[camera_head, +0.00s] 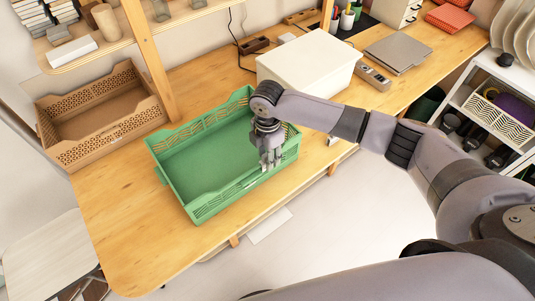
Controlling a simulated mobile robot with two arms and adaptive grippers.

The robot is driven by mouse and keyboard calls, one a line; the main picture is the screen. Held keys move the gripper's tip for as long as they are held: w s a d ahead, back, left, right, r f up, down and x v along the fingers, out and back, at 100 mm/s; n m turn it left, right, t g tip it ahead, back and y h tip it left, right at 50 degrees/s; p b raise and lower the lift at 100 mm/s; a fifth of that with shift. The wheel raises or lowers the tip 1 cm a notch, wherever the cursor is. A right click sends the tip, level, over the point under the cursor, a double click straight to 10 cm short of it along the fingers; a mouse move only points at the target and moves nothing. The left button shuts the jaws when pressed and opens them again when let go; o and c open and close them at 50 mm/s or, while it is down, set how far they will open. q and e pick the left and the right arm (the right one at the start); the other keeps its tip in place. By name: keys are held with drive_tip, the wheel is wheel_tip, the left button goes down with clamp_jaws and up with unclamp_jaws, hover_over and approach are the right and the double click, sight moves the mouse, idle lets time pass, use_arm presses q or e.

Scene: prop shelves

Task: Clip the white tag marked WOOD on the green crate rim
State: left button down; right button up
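The green crate (190,163) stands on the wooden table, open at the top, and looks empty where I can see inside. My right gripper (270,163) points down at the crate's near right rim, with its fingertips over or against that rim. The fingers are small and close together, and I cannot tell whether they hold anything. No white tag with readable WOOD lettering can be made out; it may be hidden by my gripper or too small. My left gripper is not in view.
A white box (310,65) stands just behind my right forearm. A flat white piece (269,225) lies below the table's front edge. The table's front left is clear.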

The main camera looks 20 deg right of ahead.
drive_tip(key=shift+r, duration=0.1)
wheel_tip(320, 180, up, 12)
drive_tip(key=shift+f, duration=0.1)
idle(0.5)
idle(0.4)
